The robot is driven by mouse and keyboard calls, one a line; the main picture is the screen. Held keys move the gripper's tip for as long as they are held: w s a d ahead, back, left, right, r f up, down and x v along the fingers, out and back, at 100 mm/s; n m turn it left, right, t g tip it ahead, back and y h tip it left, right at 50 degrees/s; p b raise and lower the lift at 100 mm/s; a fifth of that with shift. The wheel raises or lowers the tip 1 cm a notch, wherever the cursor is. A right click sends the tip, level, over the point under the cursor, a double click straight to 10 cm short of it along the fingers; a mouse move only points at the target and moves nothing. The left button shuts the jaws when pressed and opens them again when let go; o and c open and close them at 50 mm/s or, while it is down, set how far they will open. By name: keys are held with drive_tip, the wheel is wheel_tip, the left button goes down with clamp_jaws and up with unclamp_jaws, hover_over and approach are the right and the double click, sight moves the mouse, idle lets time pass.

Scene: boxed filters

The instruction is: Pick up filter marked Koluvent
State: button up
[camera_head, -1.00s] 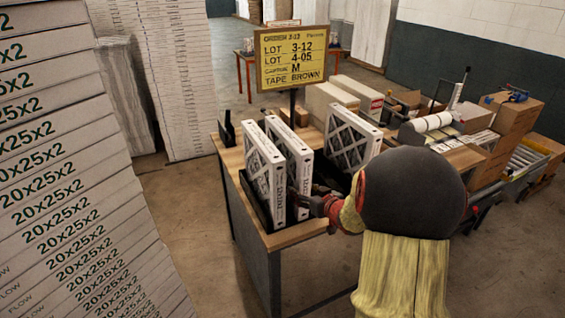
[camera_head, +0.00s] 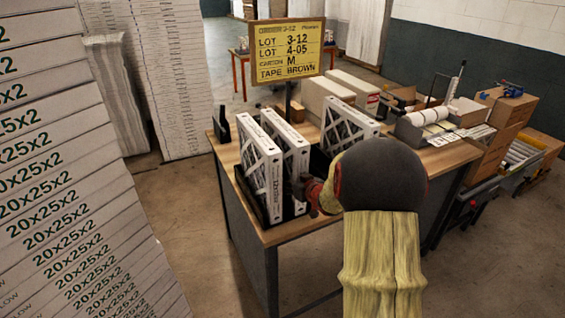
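Three white-framed filters stand upright in a black rack (camera_head: 247,195) on the workbench: a left filter (camera_head: 260,168), a middle filter (camera_head: 294,160) and a right filter (camera_head: 347,128). Print shows on the edges of the left and middle filters, but it is too small to read surely, so I cannot tell which is marked Koluvent. My gripper (camera_head: 302,187) is at the near right side of the middle filter, close to its front edge. Its fingers are dark, small and partly hidden by my arm. I cannot tell whether they touch the filter.
A yellow order sign (camera_head: 289,50) stands behind the rack. White boxes (camera_head: 352,88), a paper roll (camera_head: 428,116) and brown cartons (camera_head: 502,112) are to the right. Tall filter stacks (camera_head: 55,180) rise at the left. Open floor (camera_head: 185,200) lies between the stacks and the workbench (camera_head: 290,232).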

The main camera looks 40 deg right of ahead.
drive_tip(key=shift+c, duration=1.1)
drive_tip(key=c, duration=1.1)
